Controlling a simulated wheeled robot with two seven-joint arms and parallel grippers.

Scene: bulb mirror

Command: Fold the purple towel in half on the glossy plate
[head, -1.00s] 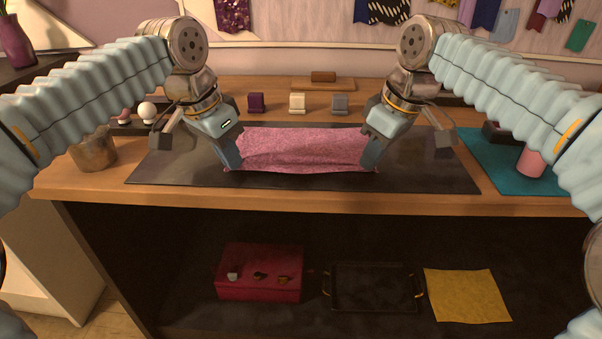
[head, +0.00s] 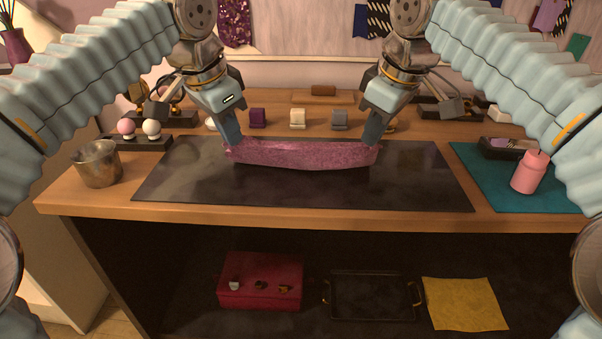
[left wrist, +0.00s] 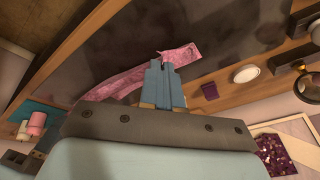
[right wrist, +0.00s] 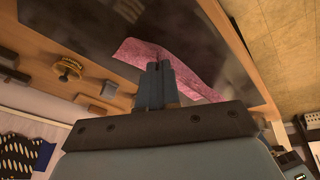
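The towel (head: 302,155), pinkish purple, hangs as a narrow band between my two grippers above the dark glossy plate (head: 420,185) in the head view. Its lower edge is at or just above the plate; I cannot tell which. My left gripper (head: 231,145) is shut on its left corner, and my right gripper (head: 373,145) is shut on its right corner. The towel also shows at the fingertips in the left wrist view (left wrist: 182,55) and in the right wrist view (right wrist: 140,52). Most of the plate's front is bare.
A metal cup (head: 98,165) stands left of the plate. A pink bottle (head: 530,172) stands on a teal mat (head: 480,170) at the right. Small purple, cream and grey blocks (head: 298,118) stand behind the towel. The lower shelf holds a red box (head: 260,282), a tray and a yellow cloth.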

